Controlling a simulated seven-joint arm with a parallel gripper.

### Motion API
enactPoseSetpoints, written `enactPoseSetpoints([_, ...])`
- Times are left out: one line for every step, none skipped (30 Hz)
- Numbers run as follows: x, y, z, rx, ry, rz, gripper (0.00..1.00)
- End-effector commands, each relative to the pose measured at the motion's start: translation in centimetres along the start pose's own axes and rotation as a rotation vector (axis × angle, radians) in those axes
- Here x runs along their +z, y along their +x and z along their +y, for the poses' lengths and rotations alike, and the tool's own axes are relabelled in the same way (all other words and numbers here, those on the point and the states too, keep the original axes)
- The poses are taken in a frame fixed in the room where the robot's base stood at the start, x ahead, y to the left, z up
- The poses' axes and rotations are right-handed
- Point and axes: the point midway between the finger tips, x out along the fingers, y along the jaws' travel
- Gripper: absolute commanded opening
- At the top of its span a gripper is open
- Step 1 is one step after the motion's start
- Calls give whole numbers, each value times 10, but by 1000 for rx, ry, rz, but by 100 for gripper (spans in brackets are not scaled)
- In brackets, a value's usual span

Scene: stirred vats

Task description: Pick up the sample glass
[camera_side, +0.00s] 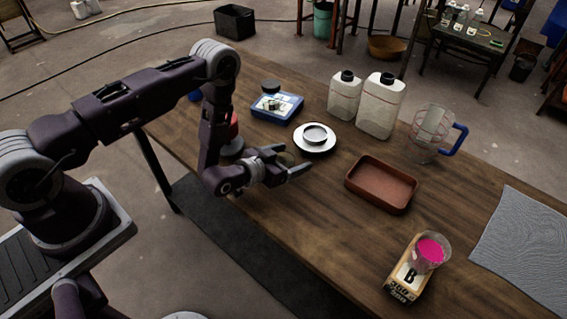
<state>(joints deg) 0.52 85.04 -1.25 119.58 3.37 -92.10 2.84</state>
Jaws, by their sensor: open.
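A clear glass of bright pink liquid (431,251) stands upright on a pale box marked B (405,278) near the table's front right. It looks like the sample glass. My gripper (289,160) is over the left half of the table, well to the left of the glass, with its fingers spread and pointing right. A small, dim olive round thing (286,159) shows between or behind the fingers; I cannot tell whether it touches them.
A brown tray (382,186) lies between my gripper and the glass. Behind are a white dish (315,139), two white bottles (378,106), a blue-handled clear jug (434,133) and a blue tray (277,105). A grey mat (525,245) lies right. Bare wood surrounds the box.

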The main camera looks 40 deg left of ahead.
Motion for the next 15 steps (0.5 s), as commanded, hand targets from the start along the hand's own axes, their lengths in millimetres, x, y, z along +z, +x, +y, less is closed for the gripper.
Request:
enactPoseSetpoints([0, 2, 0, 0, 0, 0, 81])
enactPoseSetpoints([0, 2, 0, 0, 0, 0, 81])
enactPoseSetpoints([0, 2, 0, 0, 0, -1, 81])
enactPoseSetpoints([0, 2, 0, 0, 0, -1, 81])
enactPoseSetpoints([0, 2, 0, 0, 0, -1, 81])
enactPoseSetpoints([0, 1, 0, 0, 0, -1, 79])
enactPoseSetpoints([0, 1, 0, 0, 0, -1, 73])
enactPoseSetpoints([0, 1, 0, 0, 0, -1, 67])
enactPoseSetpoints([0, 1, 0, 0, 0, -1, 60])
enactPoseSetpoints([0, 1, 0, 0, 0, -1, 54])
enactPoseSetpoints([0, 1, 0, 0, 0, -1, 48])
enactPoseSetpoints([0, 1, 0, 0, 0, -1, 40])
enactPoseSetpoints([0, 1, 0, 0, 0, -1, 34])
enactPoseSetpoints([0, 1, 0, 0, 0, -1, 28])
enactPoseSetpoints([0, 1, 0, 0, 0, -1, 20])
